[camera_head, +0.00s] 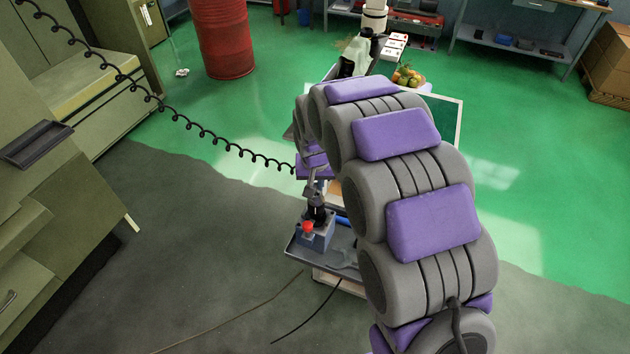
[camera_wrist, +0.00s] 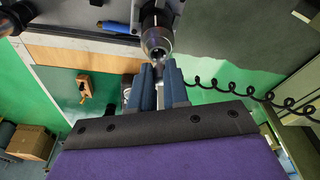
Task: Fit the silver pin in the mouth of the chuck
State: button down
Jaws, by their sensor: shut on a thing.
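The chuck (camera_wrist: 157,38) is a round metal piece with a dark mouth, at the top middle of the wrist view. My gripper (camera_wrist: 160,76) has blue-grey fingers, shut on the silver pin (camera_wrist: 161,65). The pin's tip points up toward the chuck and is at or very near its mouth; I cannot tell whether it is inside. In the head view my gripper (camera_head: 314,188) is small, just above the black chuck area (camera_head: 317,214), and the pin cannot be made out there.
The chuck stands by a blue-grey block with a red knob (camera_head: 308,227) on a grey tray (camera_head: 341,268) of the cart. A blue object (camera_wrist: 122,27) lies beside the chuck. A coiled black cable (camera_head: 205,129) hangs at left.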

jog(key=shift+f, duration=0.3)
dwell(0.5)
jog(key=c, duration=1)
grip_release()
jog(key=shift+c, duration=0.2)
jog(key=shift+r, duration=0.1)
jog(key=v, duration=1.7)
jog(key=s+d+f+g+b, duration=0.1)
jog(key=s+d+f+b, duration=0.1)
jog(key=s+d, duration=0.5)
jog(key=s+d+f+g+b, duration=0.15)
jog(key=s+d, duration=0.25)
jog(key=s, duration=0.5)
jog(key=s+d+f+g+b, duration=0.1)
jog(key=s+d+f, duration=0.1)
jog(key=s, duration=0.7)
jog(key=s+d+f+b, duration=0.2)
jog(key=s+f, duration=0.3)
jog(key=s, duration=0.5)
jog(key=shift+s+d+f+m+g+b, duration=0.25)
jog(key=shift+s+d+m+g+b, duration=0.1)
jog(key=shift+d, duration=0.15)
